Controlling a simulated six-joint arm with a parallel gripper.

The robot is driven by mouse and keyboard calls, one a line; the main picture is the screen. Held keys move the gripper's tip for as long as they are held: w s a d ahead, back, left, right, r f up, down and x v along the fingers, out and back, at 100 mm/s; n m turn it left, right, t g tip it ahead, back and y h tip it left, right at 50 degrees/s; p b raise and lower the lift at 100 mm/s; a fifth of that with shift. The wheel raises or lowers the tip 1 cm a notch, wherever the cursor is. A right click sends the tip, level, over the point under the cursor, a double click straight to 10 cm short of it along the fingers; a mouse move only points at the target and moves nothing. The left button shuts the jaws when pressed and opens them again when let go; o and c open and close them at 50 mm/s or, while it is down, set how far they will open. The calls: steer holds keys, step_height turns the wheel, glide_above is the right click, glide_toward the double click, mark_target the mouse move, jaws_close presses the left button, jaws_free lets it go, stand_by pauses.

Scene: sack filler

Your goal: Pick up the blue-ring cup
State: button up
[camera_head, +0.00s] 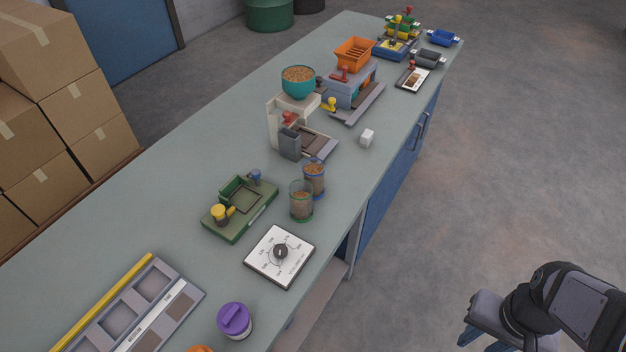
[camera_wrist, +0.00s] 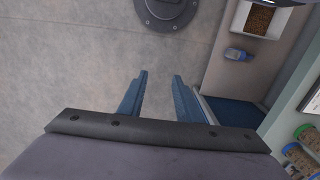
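The blue-ring cup (camera_head: 315,178) is clear, filled with brown grains, and stands upright on the counter's right side. It appears at the lower right edge of the wrist view (camera_wrist: 299,157), partly cut off. The green-ring cup (camera_head: 301,203) stands just in front of it, very close; it also shows in the wrist view (camera_wrist: 307,134). My gripper (camera_head: 481,342) is at the lower right, off the counter over the floor and far from both cups. In the wrist view its blue fingers (camera_wrist: 160,82) are apart with nothing between them.
A white dial board (camera_head: 270,268) and a green fixture (camera_head: 238,212) lie near the cups. A purple-lidded jar (camera_head: 235,318) stands in front.

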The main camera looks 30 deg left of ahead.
stand_by(0.3)
steer(key=o, duration=0.9)
steer(key=w+a+r+n+t+p, duration=0.1)
steer(key=w+a+r+n, duration=0.2)
steer(key=w+a+n, duration=0.6)
steer(key=n+t+y+p, duration=0.2)
steer(key=n+t, duration=0.1)
steer(key=n, duration=3.1)
glide_toward(314, 164)
step_height(314, 164, down, 3)
steer(key=shift+s+d+f+y+p, duration=0.15)
steer(key=shift+f+p, duration=0.1)
steer(key=shift+f, duration=0.2)
steer(key=shift+w+d+f+y+p, duration=0.15)
steer(key=shift+f+p, duration=0.1)
steer(key=shift+f, duration=0.15)
